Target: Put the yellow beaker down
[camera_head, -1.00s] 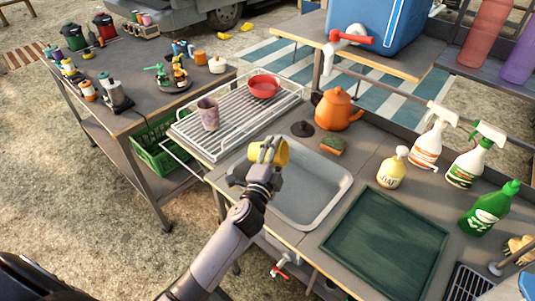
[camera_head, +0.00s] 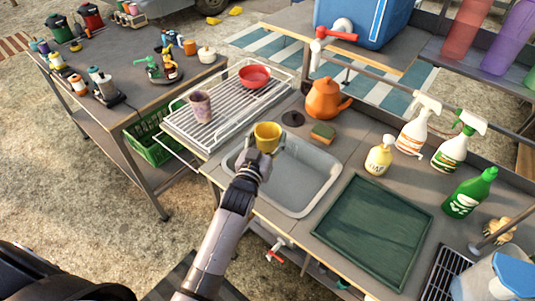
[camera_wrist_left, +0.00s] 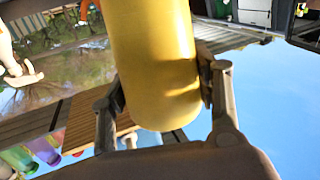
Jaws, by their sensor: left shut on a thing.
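The yellow beaker (camera_head: 267,136) is held upright above the back left part of the sink basin (camera_head: 305,180). My left gripper (camera_head: 262,158) is shut on it from the near side. In the left wrist view the yellow beaker (camera_wrist_left: 158,70) fills the middle, with a finger of the left gripper (camera_wrist_left: 165,95) on each side. The beaker's mouth faces up in the head view. My right gripper is not in view.
A white wire dish rack (camera_head: 222,126) left of the sink holds a purple patterned cup (camera_head: 201,106) and a red bowl (camera_head: 255,77). An orange teapot (camera_head: 323,99), a sponge (camera_head: 322,132) and a soap bottle (camera_head: 379,157) stand behind the sink. A green tray (camera_head: 375,232) lies right.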

